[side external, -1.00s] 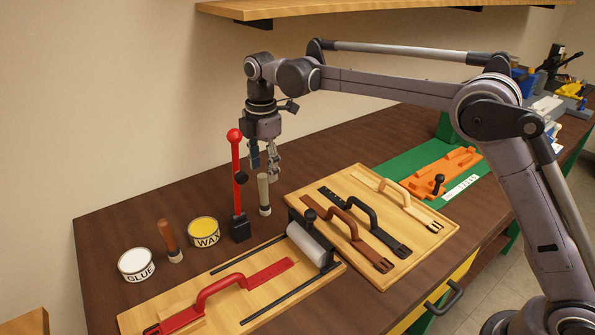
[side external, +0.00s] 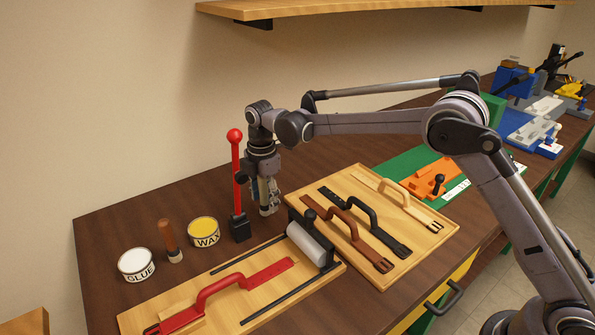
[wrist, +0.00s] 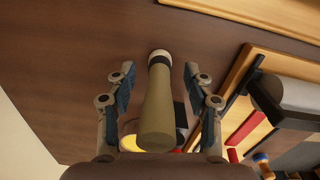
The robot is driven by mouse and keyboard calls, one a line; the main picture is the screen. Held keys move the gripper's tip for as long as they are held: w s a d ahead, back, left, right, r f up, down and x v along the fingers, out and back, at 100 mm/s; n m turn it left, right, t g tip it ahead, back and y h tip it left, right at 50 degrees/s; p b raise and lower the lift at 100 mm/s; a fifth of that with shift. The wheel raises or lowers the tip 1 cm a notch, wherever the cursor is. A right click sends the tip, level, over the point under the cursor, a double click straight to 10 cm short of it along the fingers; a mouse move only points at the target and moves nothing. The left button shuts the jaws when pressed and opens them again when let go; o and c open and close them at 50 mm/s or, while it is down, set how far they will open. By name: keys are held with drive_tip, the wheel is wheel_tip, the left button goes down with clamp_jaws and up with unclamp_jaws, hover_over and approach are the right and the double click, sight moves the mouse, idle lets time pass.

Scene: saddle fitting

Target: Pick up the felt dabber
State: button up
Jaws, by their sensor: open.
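An upright tool with an olive-tan handle, a dark band and a pale round tip, which I take for the felt dabber (wrist: 156,110), stands between my gripper's fingers in the wrist view. My gripper (side external: 266,206) points down around it in the side view, where the fingers hide most of it. In the wrist view my gripper (wrist: 157,80) is open, with a gap on each side of the handle. A similar tool with a brown handle (side external: 167,236) stands between the glue tin (side external: 136,264) and the wax tin (side external: 204,232).
A red-knobbed lever (side external: 236,175) on a black base stands close left of my gripper. A roller (side external: 306,243) on a wooden board is close in front. A board (side external: 436,226) with several handled straps lies to the right.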

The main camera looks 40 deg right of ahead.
sight(266, 185)
drive_tip(key=shift+f, duration=0.7)
clamp_jaws()
drive_tip(key=shift+r, duration=0.45)
drive_tip(key=r, duration=0.3)
drive_tip(key=shift+d+r, duration=0.35)
drive_tip(key=shift+r, duration=0.05)
drive_tip(key=s+d+r, duration=0.3)
drive_tip(key=d+r, duration=0.3)
drive_tip(key=d, duration=0.4)
drive_tip(key=shift+s+d+r, duration=0.2)
